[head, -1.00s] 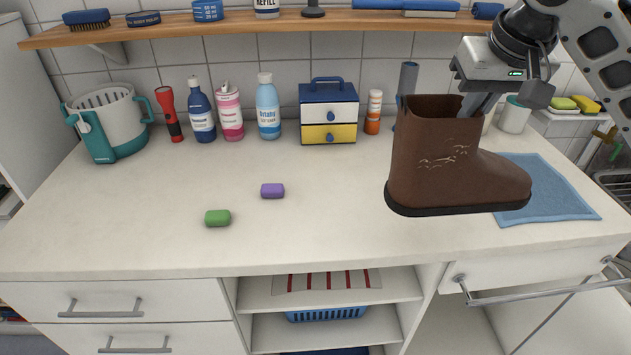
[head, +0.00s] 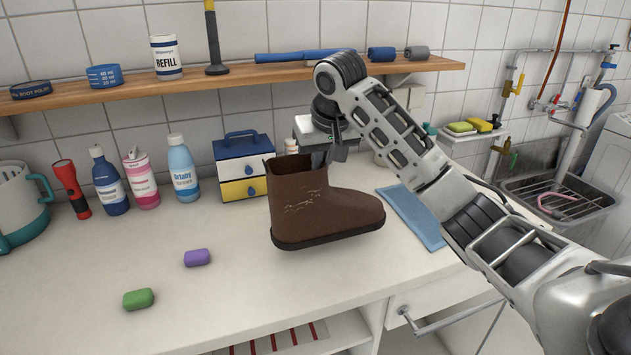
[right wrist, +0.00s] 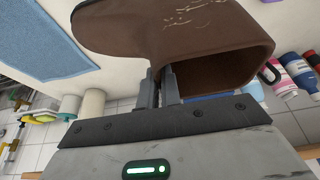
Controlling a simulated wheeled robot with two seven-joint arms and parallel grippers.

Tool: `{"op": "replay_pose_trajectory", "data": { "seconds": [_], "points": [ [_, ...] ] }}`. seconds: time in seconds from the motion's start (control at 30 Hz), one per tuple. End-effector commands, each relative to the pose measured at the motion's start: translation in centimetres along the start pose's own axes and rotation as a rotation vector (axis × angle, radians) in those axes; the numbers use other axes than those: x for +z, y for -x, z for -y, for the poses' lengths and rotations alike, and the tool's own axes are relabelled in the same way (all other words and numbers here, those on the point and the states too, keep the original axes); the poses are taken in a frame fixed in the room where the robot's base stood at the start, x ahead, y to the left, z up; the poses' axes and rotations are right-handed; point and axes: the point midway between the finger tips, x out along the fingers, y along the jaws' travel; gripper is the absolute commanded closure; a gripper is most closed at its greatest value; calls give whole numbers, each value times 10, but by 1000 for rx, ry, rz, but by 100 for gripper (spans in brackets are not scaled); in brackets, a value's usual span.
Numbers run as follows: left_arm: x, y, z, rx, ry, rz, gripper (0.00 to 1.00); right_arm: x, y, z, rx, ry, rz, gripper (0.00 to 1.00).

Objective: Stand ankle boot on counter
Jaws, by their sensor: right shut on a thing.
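A brown ankle boot (head: 318,212) with a dark sole is upright over the right half of the white counter (head: 220,290), toe pointing right. My right gripper (head: 321,158) is shut on the top rim of its shaft, coming from above. I cannot tell whether the sole touches the counter or hangs just above it. In the right wrist view the two fingers (right wrist: 160,86) pinch the shaft wall of the boot (right wrist: 165,35), beside its opening. My left gripper is not in view.
A blue cloth (head: 415,216) lies right of the boot. A drawer box (head: 242,165) and several bottles (head: 185,172) stand behind and left. Purple (head: 197,257) and green (head: 138,299) soap bars lie front left. A shelf (head: 225,88) runs above. A sink (head: 560,190) is at right.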

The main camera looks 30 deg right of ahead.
Motion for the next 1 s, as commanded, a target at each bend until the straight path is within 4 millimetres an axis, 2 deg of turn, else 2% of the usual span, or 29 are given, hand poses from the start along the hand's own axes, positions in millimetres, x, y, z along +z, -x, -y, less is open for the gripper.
{"op": "replay_pose_trajectory", "data": {
  "seconds": [0.27,0.5,0.93,1.0],
  "points": [
    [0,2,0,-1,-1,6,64,-7,-22,6,-1,1,0,100],
    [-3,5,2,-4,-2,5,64,3,-47,5,-1,0,-3,100],
    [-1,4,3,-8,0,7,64,6,-53,5,-2,0,-3,100],
    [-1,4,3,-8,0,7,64,6,-54,5,-1,0,0,75]
  ]
}}
